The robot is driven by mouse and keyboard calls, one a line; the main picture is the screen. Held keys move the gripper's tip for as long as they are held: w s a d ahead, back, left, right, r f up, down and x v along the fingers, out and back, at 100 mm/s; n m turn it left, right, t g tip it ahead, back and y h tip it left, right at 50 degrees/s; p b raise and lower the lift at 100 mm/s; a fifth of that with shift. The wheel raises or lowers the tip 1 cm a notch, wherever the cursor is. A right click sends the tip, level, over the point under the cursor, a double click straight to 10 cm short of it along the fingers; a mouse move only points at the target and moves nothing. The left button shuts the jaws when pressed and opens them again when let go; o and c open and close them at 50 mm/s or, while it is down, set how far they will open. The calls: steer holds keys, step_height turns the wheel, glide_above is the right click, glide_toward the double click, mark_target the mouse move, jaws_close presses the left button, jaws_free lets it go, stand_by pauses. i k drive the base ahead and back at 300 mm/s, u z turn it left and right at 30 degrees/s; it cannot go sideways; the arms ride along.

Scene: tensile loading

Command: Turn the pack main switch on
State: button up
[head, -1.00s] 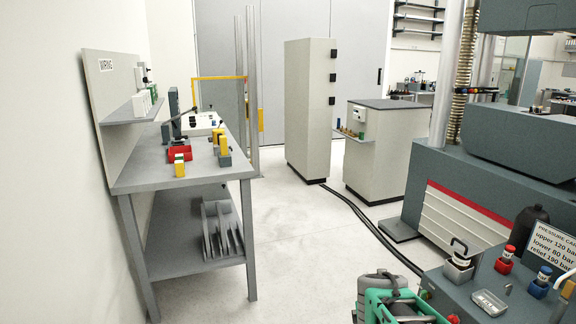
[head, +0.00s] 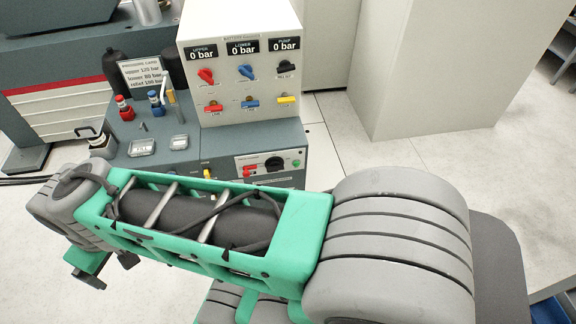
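The hydraulic pack is a dark grey cabinet (head: 288,135) beyond my arm. Low on its front is a small white panel (head: 262,158) with a dark round knob (head: 274,163), a red part (head: 250,171) and a small green button (head: 296,163). The knob looks like the main switch; its printing is too small to read, so I cannot tell its setting. My green and grey arm crosses the picture just in front of this panel. A dark end piece at lower left looks like my gripper (head: 88,276); its fingers are not clear. It is well left of the panel, apart from it.
A white console (head: 243,100) on the cabinet has three displays reading 0 bar, with red, blue and dark knobs and red, blue and yellow handles. A pressure card (head: 140,75), red and blue fittings and small dishes stand left of it. Open floor lies right.

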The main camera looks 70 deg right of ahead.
mark_target(274, 167)
steer(key=z, duration=2.25)
steer(key=k, duration=0.5)
steer(key=z, duration=0.6)
steer(key=i, duration=0.8)
steer(key=u, duration=2.45)
